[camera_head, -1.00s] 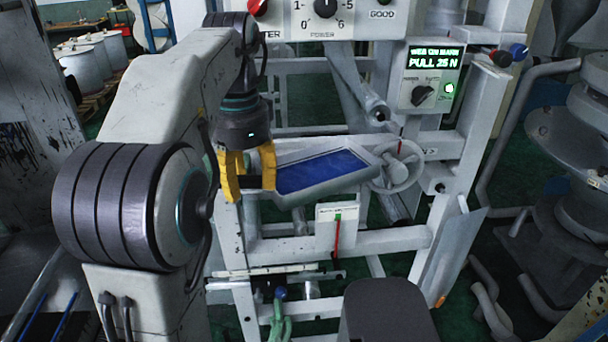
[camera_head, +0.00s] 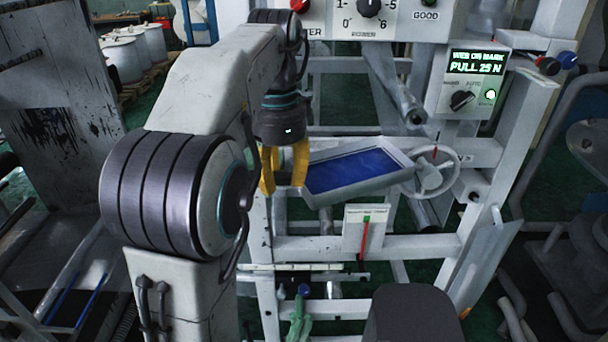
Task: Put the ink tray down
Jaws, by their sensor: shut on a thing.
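The ink tray (camera_head: 348,170) is a shallow grey tray with blue ink inside. It is in the middle of the head view, slightly tilted in the picture, in front of the machine frame. My gripper (camera_head: 283,184) has yellow fingers and is shut on the tray's left end, at a dark handle-like part. The gripper points down from my arm. From this view I cannot tell whether the tray's underside touches anything.
A handwheel (camera_head: 436,172) stands close to the tray's right end. A white gauge box (camera_head: 366,230) with a red pointer is below it. A control panel (camera_head: 370,14) is above, and a green-lit display (camera_head: 477,62) is at upper right. White drums (camera_head: 122,58) stand far left.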

